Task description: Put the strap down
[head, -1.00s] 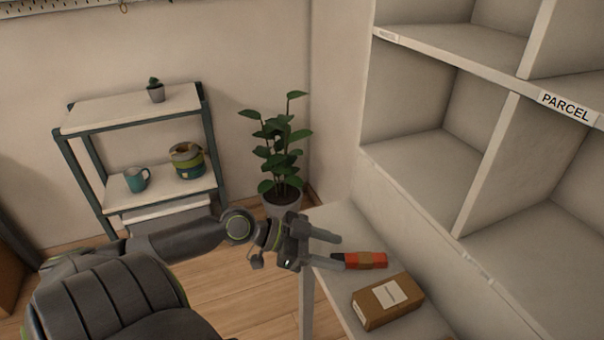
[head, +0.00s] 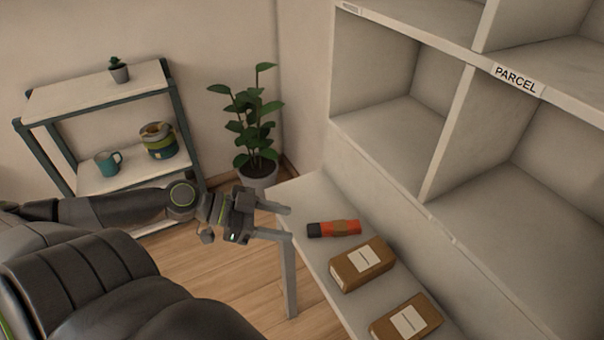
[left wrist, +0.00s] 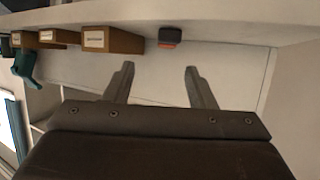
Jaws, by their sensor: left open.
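A short red-orange bundle with a brown band and a dark end, which I take to be the strap (head: 345,227), lies on the pale bench (head: 300,196). It also shows as a dark piece with an orange end in the left wrist view (left wrist: 170,36), beyond the fingertips. My left gripper (head: 290,223) is open and empty, just left of the strap and apart from it. In the left wrist view its two fingers (left wrist: 159,68) stand wide with nothing between them. My right gripper is in neither view.
Two brown labelled boxes (head: 362,264) (head: 407,319) lie nearer on the bench. White cubbyholes marked PARCEL (head: 517,80) rise behind it. A potted plant (head: 246,128) and a shelf rack (head: 100,92) stand left. A teal object (left wrist: 25,64) shows left in the wrist view.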

